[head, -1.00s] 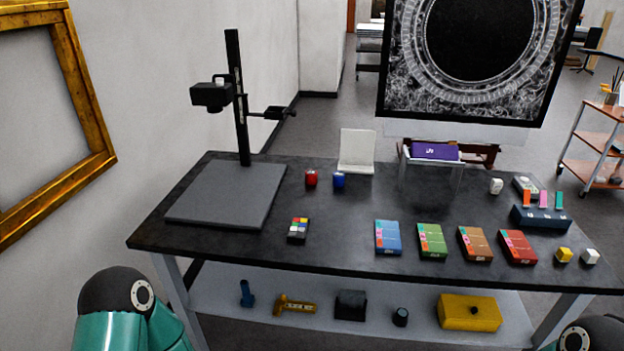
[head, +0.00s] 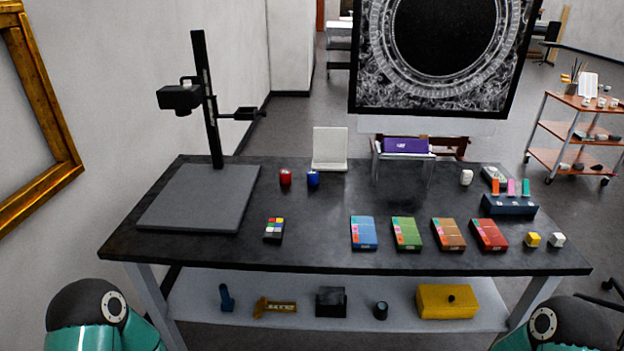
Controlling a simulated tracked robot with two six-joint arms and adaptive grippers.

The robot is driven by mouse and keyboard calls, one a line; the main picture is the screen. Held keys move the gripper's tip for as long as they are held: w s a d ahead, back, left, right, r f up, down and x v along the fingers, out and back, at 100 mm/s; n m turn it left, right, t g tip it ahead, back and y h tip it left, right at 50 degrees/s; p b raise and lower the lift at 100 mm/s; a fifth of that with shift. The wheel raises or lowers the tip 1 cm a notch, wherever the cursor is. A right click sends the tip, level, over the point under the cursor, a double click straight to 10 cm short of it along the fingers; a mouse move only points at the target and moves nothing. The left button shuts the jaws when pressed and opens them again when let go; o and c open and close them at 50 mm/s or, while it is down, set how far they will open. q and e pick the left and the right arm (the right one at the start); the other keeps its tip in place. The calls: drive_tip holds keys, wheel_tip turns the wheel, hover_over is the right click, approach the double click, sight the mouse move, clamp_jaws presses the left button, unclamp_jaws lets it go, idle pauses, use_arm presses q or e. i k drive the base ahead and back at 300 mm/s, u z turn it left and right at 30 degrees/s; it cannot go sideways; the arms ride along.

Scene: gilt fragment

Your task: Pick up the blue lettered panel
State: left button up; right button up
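The blue lettered panel (head: 364,233) lies flat on the dark table, at the left end of a row of similar panels. It has coloured patches along its left side. A green panel (head: 407,233) lies just to its right with a gap between. Nothing touches or covers the blue panel. Only teal and black parts of my two arms show at the bottom left and bottom right corners. Neither gripper is in the picture.
An orange panel (head: 448,234) and a red panel (head: 489,235) continue the row. A colour checker (head: 273,230), red jar (head: 286,178) and blue jar (head: 313,179) stand left of it. A copy stand (head: 200,198) fills the table's left. Bare tabletop lies in front of the blue panel.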

sight(364, 235)
drive_tip(key=u, duration=1)
drive_tip(key=k, duration=0.75)
drive_tip(key=z, duration=0.5)
drive_tip(key=i, duration=1)
drive_tip(key=z, duration=0.05)
